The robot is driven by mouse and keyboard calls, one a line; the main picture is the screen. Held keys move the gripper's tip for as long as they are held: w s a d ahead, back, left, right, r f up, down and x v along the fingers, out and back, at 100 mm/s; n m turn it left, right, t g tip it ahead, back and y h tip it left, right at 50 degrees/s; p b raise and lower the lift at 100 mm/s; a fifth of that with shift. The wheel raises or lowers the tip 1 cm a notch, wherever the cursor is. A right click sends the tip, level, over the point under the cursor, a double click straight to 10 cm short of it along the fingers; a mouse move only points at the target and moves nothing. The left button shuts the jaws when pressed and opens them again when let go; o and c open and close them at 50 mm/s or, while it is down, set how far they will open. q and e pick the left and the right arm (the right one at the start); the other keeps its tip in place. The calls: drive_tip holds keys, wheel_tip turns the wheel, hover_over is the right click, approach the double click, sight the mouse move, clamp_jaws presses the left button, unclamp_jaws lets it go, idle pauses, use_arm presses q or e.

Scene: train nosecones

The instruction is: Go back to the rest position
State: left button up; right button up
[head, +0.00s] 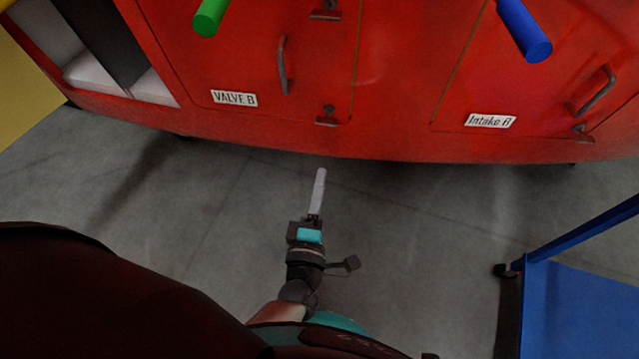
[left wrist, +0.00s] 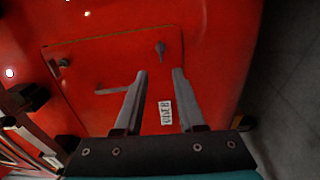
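My left gripper (head: 320,172) is in the middle of the head view, pointing toward the red train nosecone (head: 400,100), with grey floor behind it. In the left wrist view its two fingers (left wrist: 160,72) stand apart with nothing between them, so it is open and empty. Beyond the fingers that view shows a red panel door (left wrist: 90,70) with a handle (left wrist: 115,91) and a white label (left wrist: 165,112), too blurred to read. The fingers appear apart from the panel. My right gripper is not in view.
On the nosecone are a VALVE B label (head: 234,98), an Intake B label (head: 490,121), a green rod (head: 210,18) and a blue rod (head: 525,30) jutting out. A blue cart (head: 580,310) stands at the lower right. Bare grey floor (head: 420,220) lies between.

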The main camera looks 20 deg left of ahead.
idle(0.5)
use_arm(q)
drive_tip(key=s+a+f+m+g+h+p, duration=0.15)
drive_tip(key=s+f+m+g, duration=0.25)
drive_tip(key=f+m, duration=0.45)
drive_tip(key=s+f+m+g+h+b, duration=0.1)
drive_tip(key=s+f+m+g+h, duration=0.4)
drive_tip(key=f, duration=0.7)
drive_tip(key=s+a+f+m+g+y, duration=0.2)
drive_tip(key=s+a+f+m+g, duration=0.1)
drive_tip(key=s, duration=0.5)
drive_tip(key=s+a+f+m+g+y+p, duration=0.1)
drive_tip(key=s+a+f+m+g+y, duration=0.1)
drive_tip(key=s+a+f+m, duration=0.3)
drive_tip(key=s+a+f+g, duration=0.1)
drive_tip(key=s+a+f, duration=0.2)
drive_tip(key=shift+g, duration=0.3)
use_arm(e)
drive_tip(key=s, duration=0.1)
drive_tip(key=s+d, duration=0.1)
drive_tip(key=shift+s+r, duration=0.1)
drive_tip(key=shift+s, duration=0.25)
use_arm(q)
drive_tip(key=shift+a+m, duration=0.15)
drive_tip(key=shift+m, duration=0.1)
